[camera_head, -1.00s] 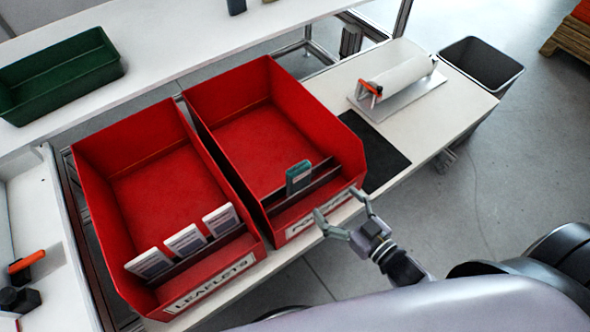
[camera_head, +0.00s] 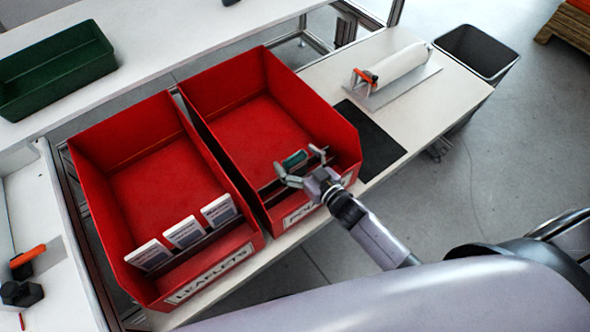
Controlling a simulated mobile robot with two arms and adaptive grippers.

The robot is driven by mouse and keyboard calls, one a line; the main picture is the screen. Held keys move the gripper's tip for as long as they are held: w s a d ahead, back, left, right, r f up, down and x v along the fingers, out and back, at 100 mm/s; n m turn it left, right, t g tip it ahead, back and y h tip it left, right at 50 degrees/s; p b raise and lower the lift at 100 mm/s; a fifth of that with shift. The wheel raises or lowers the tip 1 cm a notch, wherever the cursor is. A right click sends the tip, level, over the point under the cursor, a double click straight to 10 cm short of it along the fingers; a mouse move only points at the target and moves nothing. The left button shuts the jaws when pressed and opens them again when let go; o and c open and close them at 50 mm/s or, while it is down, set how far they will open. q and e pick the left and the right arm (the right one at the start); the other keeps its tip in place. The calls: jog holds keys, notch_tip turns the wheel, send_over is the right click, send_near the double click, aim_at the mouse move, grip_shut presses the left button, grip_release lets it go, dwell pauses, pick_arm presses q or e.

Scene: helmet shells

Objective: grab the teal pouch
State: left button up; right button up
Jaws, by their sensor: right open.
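The teal pouch (camera_head: 295,159) stands in the front slot of the right red bin (camera_head: 252,133), behind a low divider. Its lower part is hidden by my right gripper. My right gripper (camera_head: 299,165) is open over the front of that bin, with one finger to the left of the pouch and one to the right. I cannot tell whether a finger touches it. My left gripper is not in view.
A second red bin (camera_head: 150,180), labelled LEAFLETS, holds several white leaflets (camera_head: 183,232). A green tray (camera_head: 60,68) lies on the white shelf behind. A white roll (camera_head: 400,66) and a dark mat (camera_head: 372,140) are to the right. A grey waste bin (camera_head: 478,55) stands beyond.

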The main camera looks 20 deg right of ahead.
jog(key=shift+w+a+f, duration=0.1)
jog(key=shift+w+a, duration=0.05)
jog(key=shift+w, duration=0.15)
jog(key=shift+c, duration=0.3)
jog(key=c, duration=1.6)
jog(key=shift+o, duration=0.2)
